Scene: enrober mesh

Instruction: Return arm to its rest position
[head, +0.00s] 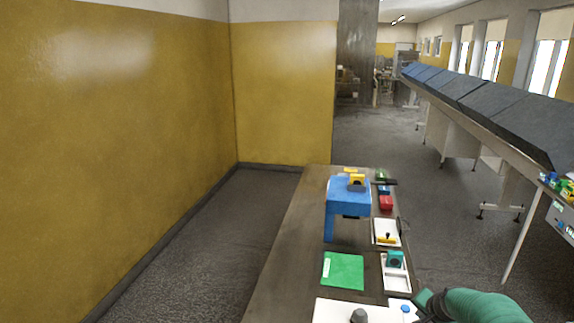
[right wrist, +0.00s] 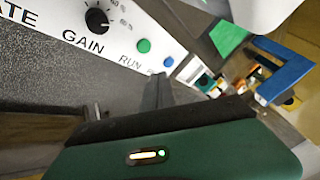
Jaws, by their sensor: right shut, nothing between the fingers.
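My right arm comes in at the lower right of the head view, with its right gripper (head: 427,303) beside the right end of a white control panel (head: 332,312). In the right wrist view the dark fingers of the right gripper (right wrist: 158,92) are shut with nothing between them. The panel shows there too, with a black GAIN knob (right wrist: 97,20), a green RUN button (right wrist: 143,46) and a blue button (right wrist: 168,62). The fingertips are near the two buttons; I cannot tell whether they touch the panel. My left gripper is not in view.
A yellow wall (head: 130,120) is at left. A long sloped dark-topped line (head: 500,105) runs at right, with open floor between.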

